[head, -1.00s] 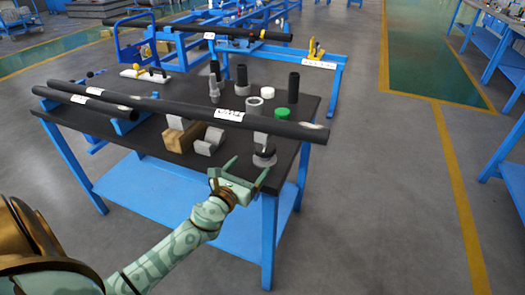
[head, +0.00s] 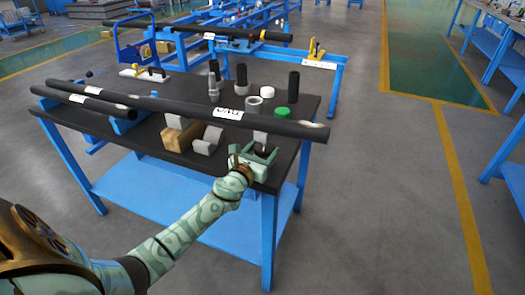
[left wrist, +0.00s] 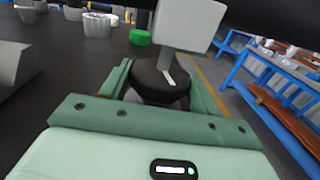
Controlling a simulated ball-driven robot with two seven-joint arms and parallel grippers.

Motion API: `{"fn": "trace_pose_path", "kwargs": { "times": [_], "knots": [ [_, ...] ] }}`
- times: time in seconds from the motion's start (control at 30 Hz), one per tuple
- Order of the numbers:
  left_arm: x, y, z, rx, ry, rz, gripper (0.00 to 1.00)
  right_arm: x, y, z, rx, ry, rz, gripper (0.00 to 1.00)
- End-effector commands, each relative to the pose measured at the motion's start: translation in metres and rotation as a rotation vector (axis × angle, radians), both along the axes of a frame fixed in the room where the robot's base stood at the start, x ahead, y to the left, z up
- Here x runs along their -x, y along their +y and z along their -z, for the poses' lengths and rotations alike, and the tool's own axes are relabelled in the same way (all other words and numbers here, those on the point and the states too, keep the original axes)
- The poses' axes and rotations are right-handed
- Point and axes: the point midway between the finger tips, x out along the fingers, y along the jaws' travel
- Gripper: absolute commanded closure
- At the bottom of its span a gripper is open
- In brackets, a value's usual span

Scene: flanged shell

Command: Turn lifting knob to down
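The lifting knob, a black round knob with a white mark on its top, shows in the left wrist view (left wrist: 158,88) under a pale grey block (left wrist: 188,22). In the head view it is mostly hidden by my left gripper (head: 257,152), at the table's front right corner. In the left wrist view, the fingers of my left gripper (left wrist: 160,84) stand on either side of the knob. They look open, with the knob between them; whether either finger touches it I cannot tell. My right gripper is not in view.
A long black pipe (head: 180,105) lies across the dark table (head: 150,150), just beyond my left gripper. Grey and wooden blocks (head: 181,138) sit left of the gripper. Black cylinders and a green cap (head: 282,112) stand behind the pipe. The floor at right is clear.

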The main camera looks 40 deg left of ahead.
Motion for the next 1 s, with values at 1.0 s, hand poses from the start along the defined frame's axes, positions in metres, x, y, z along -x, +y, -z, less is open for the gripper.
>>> {"fn": "trace_pose_path", "kwargs": {
  "times": [1.0],
  "knots": [
    [-0.004,-0.009,0.004,0.004,0.001,-0.583,0.62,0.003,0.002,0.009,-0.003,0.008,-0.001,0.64]
  ]
}}
